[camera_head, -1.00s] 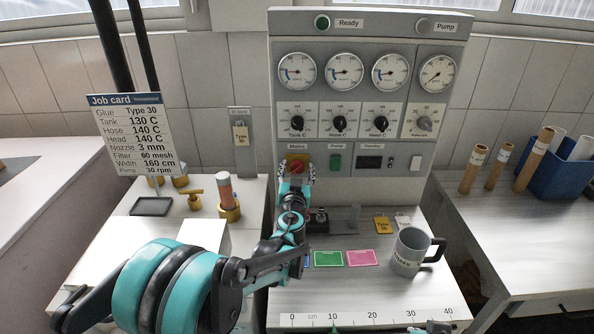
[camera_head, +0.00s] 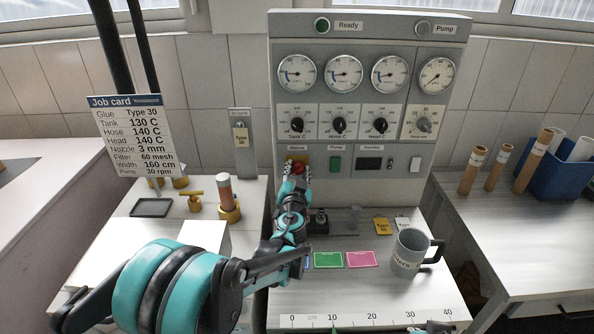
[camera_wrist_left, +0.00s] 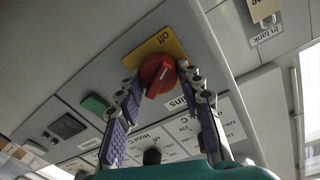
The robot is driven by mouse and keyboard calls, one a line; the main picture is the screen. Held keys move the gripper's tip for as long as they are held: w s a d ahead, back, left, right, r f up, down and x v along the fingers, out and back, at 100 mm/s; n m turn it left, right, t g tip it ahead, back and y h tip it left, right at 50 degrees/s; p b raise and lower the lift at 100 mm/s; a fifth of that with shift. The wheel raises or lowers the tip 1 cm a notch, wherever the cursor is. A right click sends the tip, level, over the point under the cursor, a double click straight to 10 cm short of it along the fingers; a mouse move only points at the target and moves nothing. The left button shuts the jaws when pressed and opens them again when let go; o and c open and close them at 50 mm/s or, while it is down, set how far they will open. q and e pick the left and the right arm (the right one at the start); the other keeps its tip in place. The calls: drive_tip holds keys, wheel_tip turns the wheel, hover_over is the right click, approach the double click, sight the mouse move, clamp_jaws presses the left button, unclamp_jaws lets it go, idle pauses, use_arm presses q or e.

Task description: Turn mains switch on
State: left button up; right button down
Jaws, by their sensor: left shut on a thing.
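The mains switch is a red rotary knob (camera_wrist_left: 158,75) on a yellow plate (camera_wrist_left: 172,42) in the left wrist view. The word "off" shows on the plate, and the knob's white-marked grip lies at a slant. In the head view the red knob (camera_head: 297,167) sits at the lower left of the control panel, partly covered by my gripper. My left gripper (camera_wrist_left: 156,88) is shut on the knob, one finger on each side of it. It also shows in the head view (camera_head: 298,170).
The grey control panel (camera_head: 455,70) carries gauges and dials above the switch. Below are green and pink cards (camera_head: 328,260) and a grey mug (camera_head: 408,252). A job card (camera_head: 130,135) stands left.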

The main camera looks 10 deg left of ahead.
use_arm(q)
drive_tip(key=m, duration=0.3)
drive_tip(key=shift+d+m, duration=0.1)
drive_tip(key=shift+m, duration=0.2)
drive_tip(key=m, duration=0.3)
drive_tip(key=shift+m+p, duration=0.3)
drive_tip(key=m, duration=0.3)
drive_tip(key=shift+d+f+y, duration=0.1)
drive_tip(key=shift+y, duration=0.2)
drive_tip(key=shift+m+g, duration=0.4)
drive_tip(key=shift+m, duration=1.5)
drive_tip(key=o, duration=1.2)
drive_tip(key=shift+c, duration=0.2)
